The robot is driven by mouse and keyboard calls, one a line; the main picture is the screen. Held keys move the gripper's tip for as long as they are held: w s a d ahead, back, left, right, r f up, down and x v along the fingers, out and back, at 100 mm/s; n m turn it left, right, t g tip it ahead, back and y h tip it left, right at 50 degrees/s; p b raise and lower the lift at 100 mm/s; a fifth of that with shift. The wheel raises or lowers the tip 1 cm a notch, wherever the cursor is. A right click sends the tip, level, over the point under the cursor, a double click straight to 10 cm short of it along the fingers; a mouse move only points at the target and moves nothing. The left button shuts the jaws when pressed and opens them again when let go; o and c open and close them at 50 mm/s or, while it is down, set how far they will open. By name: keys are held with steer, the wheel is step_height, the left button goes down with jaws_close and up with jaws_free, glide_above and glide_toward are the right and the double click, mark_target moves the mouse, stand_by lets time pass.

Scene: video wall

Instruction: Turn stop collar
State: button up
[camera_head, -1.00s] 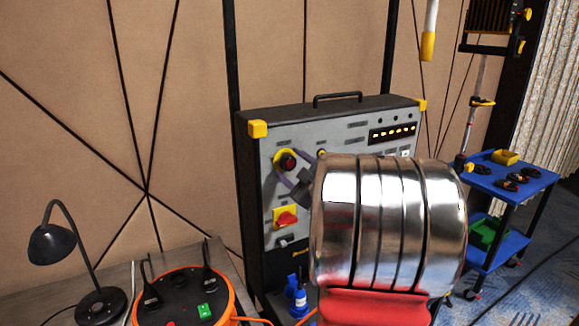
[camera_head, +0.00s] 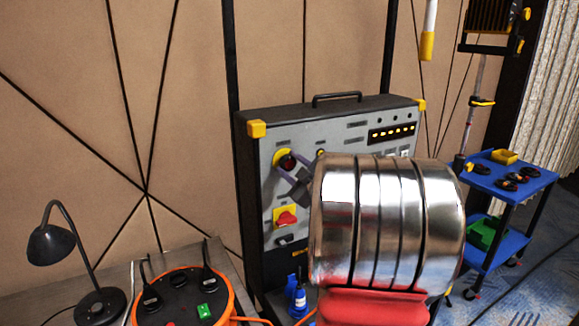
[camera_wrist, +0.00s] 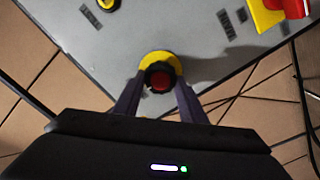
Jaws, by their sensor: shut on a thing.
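The stop collar is a dark ring around a red button (camera_wrist: 160,82), set on a round yellow base (camera_wrist: 152,60) on the grey control panel. In the head view the red button (camera_head: 287,162) and yellow base show at the panel's upper left. My gripper (camera_wrist: 160,85) is shut on the collar, with one purple-grey finger on each side of it. In the head view, my shiny arm link hides most of the gripper and the panel's right side.
A red switch on a yellow plate (camera_head: 285,217) sits below the button, with a small dark knob (camera_head: 284,240) under it. Lit indicators (camera_head: 392,133) are at the upper right. A desk lamp (camera_head: 52,243) and an orange cable reel (camera_head: 185,298) stand left; a blue cart (camera_head: 510,178) stands right.

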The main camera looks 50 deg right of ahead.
steer(key=shift+w, duration=0.1)
steer(key=m, duration=0.3)
steer(key=shift+m, duration=2.6)
steer(key=shift+d, duration=0.1)
steer(key=o, duration=1.1)
steer(key=shift+c, duration=0.2)
